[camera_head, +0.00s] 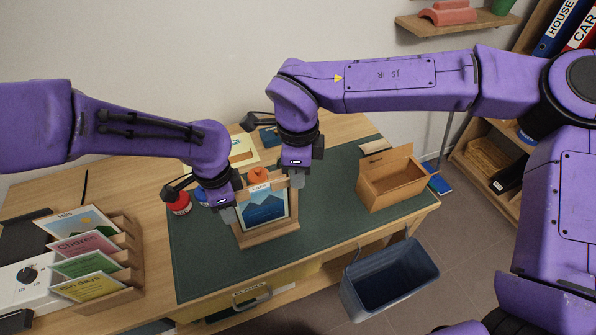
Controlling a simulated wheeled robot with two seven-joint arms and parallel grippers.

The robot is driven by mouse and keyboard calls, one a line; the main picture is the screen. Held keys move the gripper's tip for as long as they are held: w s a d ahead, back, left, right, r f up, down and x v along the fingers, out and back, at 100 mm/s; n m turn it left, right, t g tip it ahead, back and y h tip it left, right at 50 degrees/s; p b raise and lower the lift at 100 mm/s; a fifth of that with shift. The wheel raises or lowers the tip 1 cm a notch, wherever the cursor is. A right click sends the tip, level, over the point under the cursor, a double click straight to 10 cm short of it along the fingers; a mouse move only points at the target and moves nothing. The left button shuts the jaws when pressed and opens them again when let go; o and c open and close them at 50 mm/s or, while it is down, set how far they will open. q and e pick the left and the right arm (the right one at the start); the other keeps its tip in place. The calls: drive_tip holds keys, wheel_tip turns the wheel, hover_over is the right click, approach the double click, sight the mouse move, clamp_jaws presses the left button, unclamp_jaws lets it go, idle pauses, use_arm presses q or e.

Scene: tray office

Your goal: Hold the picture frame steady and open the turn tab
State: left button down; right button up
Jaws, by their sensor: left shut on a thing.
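The picture frame (264,211) stands on a wooden stand on the dark green desk mat, with a blue mountain picture in it. My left gripper (229,213) is at the frame's left edge and is shut on it. My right gripper (298,179) is at the frame's upper right corner, pointing down. Its fingertips are small and partly merge with the frame edge, so I cannot tell whether they are open or touching it. I cannot make out the turn tab in this view.
An orange object (258,175) shows behind the frame, and a red round item (181,205) lies left. A card holder (128,262) stands at the left. An open wooden box (393,184) is at the right. A bin (391,282) stands below the desk's front edge. The mat (325,222) is clear between frame and box.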

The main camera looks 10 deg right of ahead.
drive_tip(key=o, duration=0.4)
drive_tip(key=shift+o, duration=0.2)
wheel_tip(320, 180, up, 12)
use_arm(q)
drive_tip(key=c, duration=0.6)
unclamp_jaws()
drive_tip(key=shift+o, duration=0.2)
